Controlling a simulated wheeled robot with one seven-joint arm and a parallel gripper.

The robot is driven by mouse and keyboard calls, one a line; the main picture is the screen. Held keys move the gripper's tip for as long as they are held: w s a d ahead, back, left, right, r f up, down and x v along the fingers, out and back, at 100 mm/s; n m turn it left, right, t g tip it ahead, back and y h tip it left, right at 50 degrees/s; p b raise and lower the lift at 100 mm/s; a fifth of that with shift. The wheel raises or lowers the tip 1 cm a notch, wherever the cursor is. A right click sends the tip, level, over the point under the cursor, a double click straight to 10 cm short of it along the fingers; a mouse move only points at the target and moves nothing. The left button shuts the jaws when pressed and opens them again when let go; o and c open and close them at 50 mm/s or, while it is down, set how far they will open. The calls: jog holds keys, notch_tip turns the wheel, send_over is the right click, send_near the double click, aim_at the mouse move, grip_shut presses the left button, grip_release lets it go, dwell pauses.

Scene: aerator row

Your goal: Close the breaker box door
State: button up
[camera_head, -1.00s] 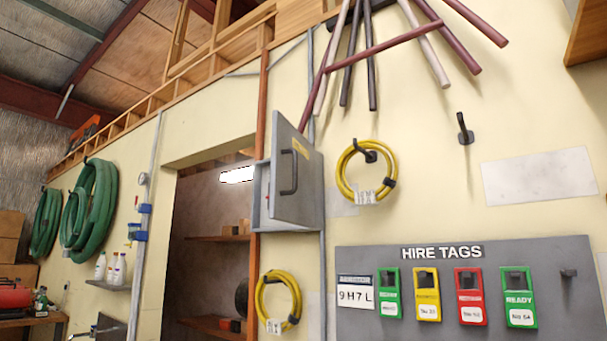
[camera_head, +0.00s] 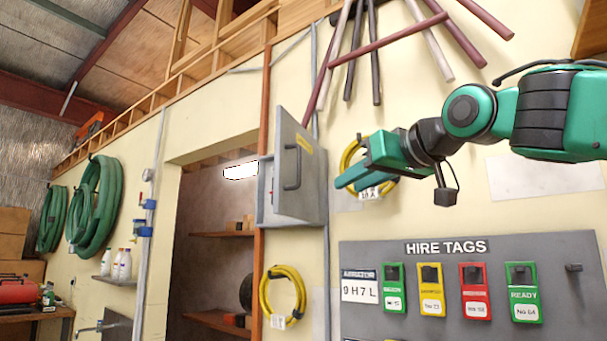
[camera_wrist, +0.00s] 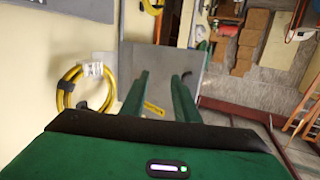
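The breaker box (camera_head: 266,193) is a grey metal box on the cream wall. Its grey door (camera_head: 311,187) stands open, swung out from the wall, with a dark bar handle (camera_head: 291,168) and a yellow label on it. My green gripper (camera_head: 347,181) is just right of the door in the head view, in front of a yellow hose coil. In the wrist view my gripper (camera_wrist: 160,78) shows two fingers apart with nothing between them. The door (camera_wrist: 147,62) is beyond the fingers there, with its yellow label near them. Whether they touch it I cannot tell.
A yellow hose coil (camera_head: 352,155) hangs on the wall behind my gripper; another coil (camera_head: 283,296) hangs below the box. A grey hire tags board (camera_head: 366,258) is at lower right. A shelved doorway opening (camera_head: 205,265) lies left of the box.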

jog(key=n+y, duration=0.1)
jog(key=y, duration=0.1)
send_near(300, 163)
jog(key=x, duration=0.8)
jog(key=shift+w+d, duration=0.1)
grip_shut()
